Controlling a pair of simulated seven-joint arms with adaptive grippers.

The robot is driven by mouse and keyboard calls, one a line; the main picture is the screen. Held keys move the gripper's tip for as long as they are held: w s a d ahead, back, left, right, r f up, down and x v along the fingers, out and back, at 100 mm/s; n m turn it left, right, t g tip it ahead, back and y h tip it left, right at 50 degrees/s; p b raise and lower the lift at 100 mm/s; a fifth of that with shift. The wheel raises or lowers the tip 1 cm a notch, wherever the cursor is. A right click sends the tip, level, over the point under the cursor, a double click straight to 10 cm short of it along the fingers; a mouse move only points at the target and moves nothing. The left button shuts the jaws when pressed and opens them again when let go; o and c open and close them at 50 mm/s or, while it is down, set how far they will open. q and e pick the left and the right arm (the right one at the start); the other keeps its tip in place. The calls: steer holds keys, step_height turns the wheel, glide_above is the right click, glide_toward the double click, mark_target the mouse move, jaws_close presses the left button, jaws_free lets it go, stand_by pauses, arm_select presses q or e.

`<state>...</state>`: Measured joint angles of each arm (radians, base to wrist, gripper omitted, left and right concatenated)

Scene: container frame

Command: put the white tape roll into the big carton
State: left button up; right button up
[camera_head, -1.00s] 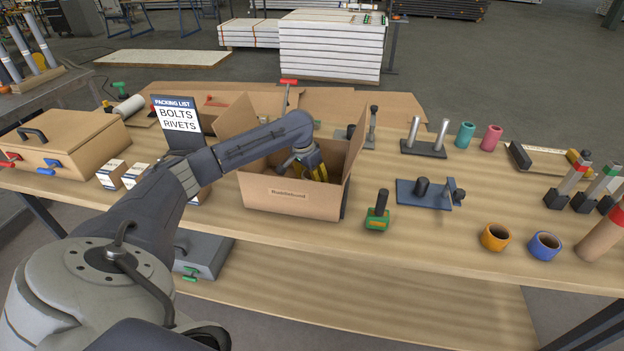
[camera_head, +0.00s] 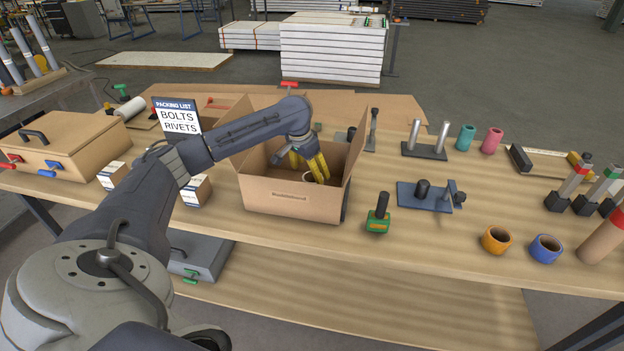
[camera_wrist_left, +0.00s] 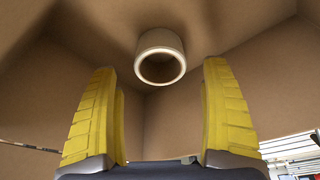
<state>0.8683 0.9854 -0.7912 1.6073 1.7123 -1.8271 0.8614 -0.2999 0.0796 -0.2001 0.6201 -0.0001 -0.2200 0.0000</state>
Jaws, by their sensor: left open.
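The big carton (camera_head: 290,203) stands open on the table, its flaps up. The white tape roll (camera_wrist_left: 161,57) is inside it against the brown cardboard in the left wrist view; a small pale part of the roll (camera_head: 307,177) shows in the head view beside the yellow fingers. My left gripper (camera_head: 309,172) reaches down into the carton from above. In the left wrist view its two yellow fingers (camera_wrist_left: 163,115) are wide apart, with nothing between them, and the roll is beyond the tips, apart from them. My right gripper is in neither view.
A packing list sign (camera_head: 179,117) and small boxes (camera_head: 196,190) stand left of the carton. A green-based tool (camera_head: 378,214) and a blue fixture (camera_head: 427,195) are to its right. Orange (camera_head: 496,240) and blue (camera_head: 545,248) rolls lie near the front edge.

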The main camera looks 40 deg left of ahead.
arm_select(q)
steer(key=v, duration=0.6)
steer(key=shift+r, duration=0.35)
